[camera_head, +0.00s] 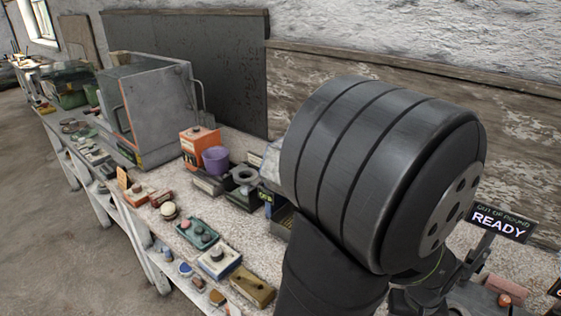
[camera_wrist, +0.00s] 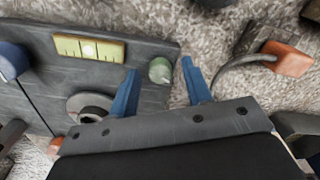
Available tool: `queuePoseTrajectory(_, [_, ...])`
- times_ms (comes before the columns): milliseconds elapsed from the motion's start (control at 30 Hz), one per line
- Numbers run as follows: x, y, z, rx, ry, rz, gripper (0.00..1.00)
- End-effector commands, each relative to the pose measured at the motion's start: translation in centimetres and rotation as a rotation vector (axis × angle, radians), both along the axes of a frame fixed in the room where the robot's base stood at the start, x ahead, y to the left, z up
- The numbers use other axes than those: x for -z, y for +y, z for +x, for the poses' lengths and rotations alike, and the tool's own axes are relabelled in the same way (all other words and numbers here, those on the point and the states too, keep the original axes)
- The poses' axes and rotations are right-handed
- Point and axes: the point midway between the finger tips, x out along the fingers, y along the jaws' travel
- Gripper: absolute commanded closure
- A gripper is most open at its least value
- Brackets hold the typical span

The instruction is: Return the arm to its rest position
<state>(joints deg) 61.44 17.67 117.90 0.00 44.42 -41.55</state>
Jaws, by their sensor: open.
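My gripper (camera_wrist: 163,88) shows in the wrist view with its two blue fingers spread apart. No object is held between them. Beyond the fingers, a green round knob (camera_wrist: 160,70) stands near the right edge of a dark grey panel (camera_wrist: 115,68). I cannot tell how far the fingertips are from it. In the head view my large dark arm joint (camera_head: 375,165) fills the right of the picture and hides part of the bench. My gripper cannot be made out there.
A long bench (camera_head: 235,215) carries a grey cabinet (camera_head: 150,105), an orange box (camera_head: 195,145), a purple cup (camera_head: 215,160) and several small blocks. A READY sign (camera_head: 502,222) stands at right. In the wrist view, a cable runs to an orange block (camera_wrist: 287,58).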

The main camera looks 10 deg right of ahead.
Motion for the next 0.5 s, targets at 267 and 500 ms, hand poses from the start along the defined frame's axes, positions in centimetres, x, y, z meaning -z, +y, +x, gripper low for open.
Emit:
queuePoseTrajectory(267, [0.0,0.0,0.0,-0.147,0.0,0.0,0.55])
queuePoseTrajectory(500, [0.0,0.0,0.0,-0.177,0.0,0.0,0.55])
